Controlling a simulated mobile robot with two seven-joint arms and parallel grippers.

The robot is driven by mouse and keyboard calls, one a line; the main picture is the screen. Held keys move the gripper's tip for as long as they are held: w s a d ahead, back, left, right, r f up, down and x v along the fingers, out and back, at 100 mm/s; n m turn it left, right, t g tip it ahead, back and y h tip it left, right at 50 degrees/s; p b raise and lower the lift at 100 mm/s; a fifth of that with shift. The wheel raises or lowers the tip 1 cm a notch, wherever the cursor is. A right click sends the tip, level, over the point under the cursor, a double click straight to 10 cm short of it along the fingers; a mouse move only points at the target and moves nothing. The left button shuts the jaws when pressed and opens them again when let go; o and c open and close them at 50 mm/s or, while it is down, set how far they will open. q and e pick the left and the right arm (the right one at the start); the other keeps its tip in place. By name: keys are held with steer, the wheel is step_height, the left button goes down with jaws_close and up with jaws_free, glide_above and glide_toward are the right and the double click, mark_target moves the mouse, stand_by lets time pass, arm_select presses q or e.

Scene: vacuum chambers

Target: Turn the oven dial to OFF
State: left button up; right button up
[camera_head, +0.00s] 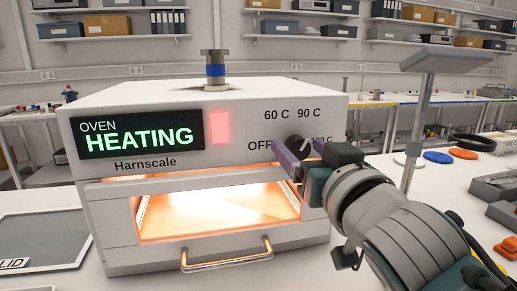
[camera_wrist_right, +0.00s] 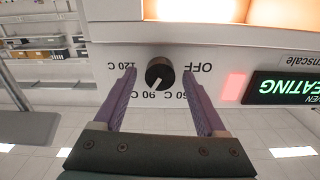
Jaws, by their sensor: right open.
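The white oven (camera_head: 115,230) stands on the bench in the head view, its display (camera_head: 138,136) reading HEATING. The black round dial (camera_head: 297,143) is on its right front, among the labels OFF, 60 C, 90 C and 120 C. In the right wrist view, which is upside down, the dial (camera_wrist_right: 160,73) shows a white pointer line towards 90 C. My right gripper (camera_head: 298,149) is open at the dial. In the wrist view its purple fingers (camera_wrist_right: 159,72) lie either side of the dial, with gaps on both sides. My left gripper is out of view.
The oven's glowing window (camera_head: 215,210) and metal handle (camera_head: 226,256) are below the dial. A pipe fitting (camera_head: 215,68) stands on top. A LID tray (camera_head: 40,245) lies at left. Coloured rings (camera_head: 438,157) and grey blocks lie on the bench at right.

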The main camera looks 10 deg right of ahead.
steer(key=shift+w, duration=0.2)
steer(key=shift+c, duration=0.2)
jaws_close()
stand_by(0.4)
